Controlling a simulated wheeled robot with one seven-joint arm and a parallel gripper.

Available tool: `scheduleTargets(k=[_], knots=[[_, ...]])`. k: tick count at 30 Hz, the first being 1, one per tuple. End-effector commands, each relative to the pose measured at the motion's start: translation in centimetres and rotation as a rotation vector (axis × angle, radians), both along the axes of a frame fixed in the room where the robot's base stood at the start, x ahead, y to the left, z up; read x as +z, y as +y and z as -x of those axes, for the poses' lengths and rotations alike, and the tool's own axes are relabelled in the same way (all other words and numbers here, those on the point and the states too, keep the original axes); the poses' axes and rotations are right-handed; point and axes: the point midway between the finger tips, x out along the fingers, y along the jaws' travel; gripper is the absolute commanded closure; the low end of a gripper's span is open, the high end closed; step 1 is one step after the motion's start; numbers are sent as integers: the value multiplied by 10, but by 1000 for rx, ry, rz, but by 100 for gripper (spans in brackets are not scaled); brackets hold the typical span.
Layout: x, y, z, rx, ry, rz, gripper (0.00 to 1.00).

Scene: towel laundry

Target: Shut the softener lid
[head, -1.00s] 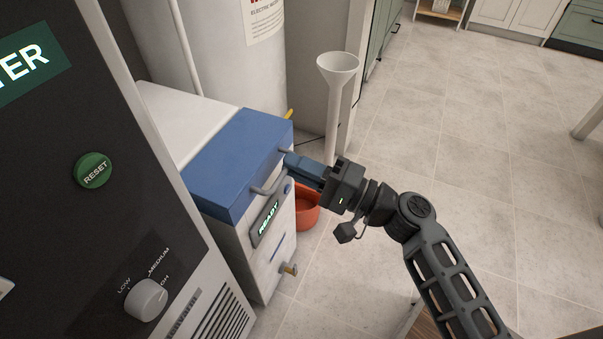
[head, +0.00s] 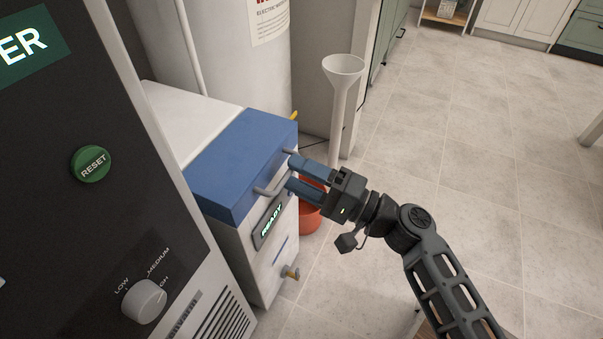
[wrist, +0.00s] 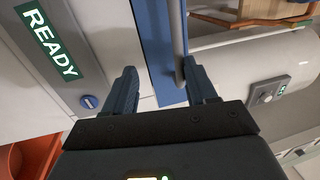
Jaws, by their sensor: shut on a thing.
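The softener is a white box (head: 235,262) with a lit READY display, at the left in the head view. Its blue lid (head: 225,160) lies down level over the front part of the box. The lid's grey bar handle (head: 271,186) is on its front edge; it also shows in the wrist view (wrist: 178,42). My gripper (head: 296,175) is at this handle, shut on it, with its two blue fingers standing apart. In the wrist view my gripper (wrist: 163,88) has the handle between its fingers, close to the right finger. The lid's hinge side is not clear.
A dark panel with a green RESET button (head: 91,164) and a knob stands close at the left. A white tank (head: 225,50) is behind the softener. A white funnel on a stand (head: 342,75) and an orange bucket (head: 310,218) stand beside it. Tiled floor at right is clear.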

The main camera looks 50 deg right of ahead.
Motion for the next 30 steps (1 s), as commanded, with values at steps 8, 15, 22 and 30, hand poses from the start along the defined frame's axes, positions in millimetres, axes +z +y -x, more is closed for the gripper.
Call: scheduleTargets(k=[8, 15, 22, 30], knots=[[-8, 1, 2, 1, 16, 1, 64], [-9, -2, 10, -1, 17, 1, 64], [-12, -14, 44, -2, 14, -1, 64], [-14, -23, 71, -1, 4, -1, 64]])
